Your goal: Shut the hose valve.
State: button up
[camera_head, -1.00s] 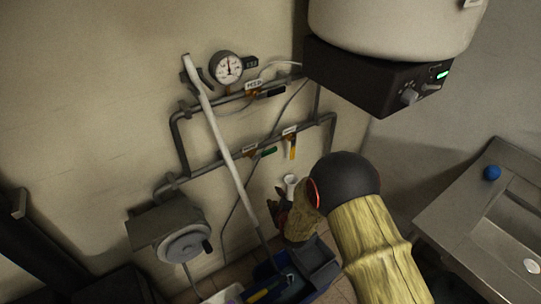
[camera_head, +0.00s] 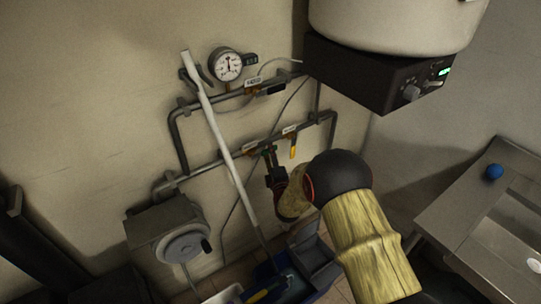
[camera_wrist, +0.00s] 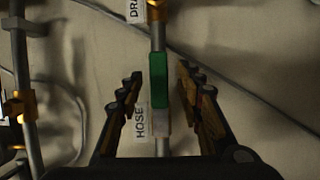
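The hose valve's green handle (camera_wrist: 158,86) shows in the wrist view, lying along the grey pipe. A white label reading HOSE (camera_wrist: 140,122) sits beside it. My gripper (camera_wrist: 159,73) is open, with one finger on each side of the handle and a visible gap on both sides.
A yellow handle (camera_head: 293,151) hangs across the lower pipe, just right of my gripper. A white pole (camera_head: 215,125) leans over the pipes to the left. A gauge (camera_head: 226,64) and a black box (camera_head: 375,75) under a pale vessel are above. A blue bin (camera_head: 292,290) stands below.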

jog(key=shift+w, duration=0.35)
jog(key=shift+c, duration=0.4)
jog(key=c, duration=0.7)
grip_shut()
